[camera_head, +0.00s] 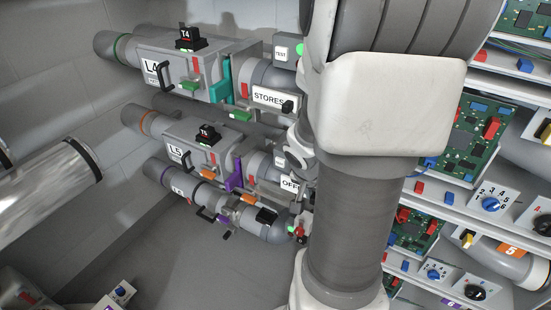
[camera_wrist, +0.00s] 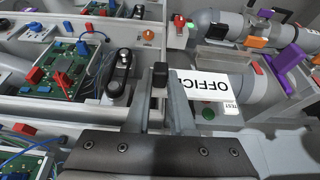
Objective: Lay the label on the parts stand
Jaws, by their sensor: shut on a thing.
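The white OFFICE label (camera_wrist: 214,88) shows upside down in the wrist view, just right of my fingers. In the head view only its left end, reading OFF (camera_head: 290,183), shows; my arm hides the rest. My gripper (camera_wrist: 159,88) is shut on a small dark grip (camera_wrist: 159,73), which appears to be at the label's end. The label is in front of the grey pipe of the lower blower line; I cannot tell whether it touches. My gripper is hidden behind my arm in the head view. I cannot identify the parts stand with certainty.
A STORES label (camera_head: 273,97) with a black knob is on the upper pipe. Tube units L4 (camera_head: 185,67) and L5 (camera_head: 195,143) stand at the left wall. Shelves with green circuit boards (camera_head: 468,140) are at right. Grey floor (camera_head: 190,265) is open below the pipes.

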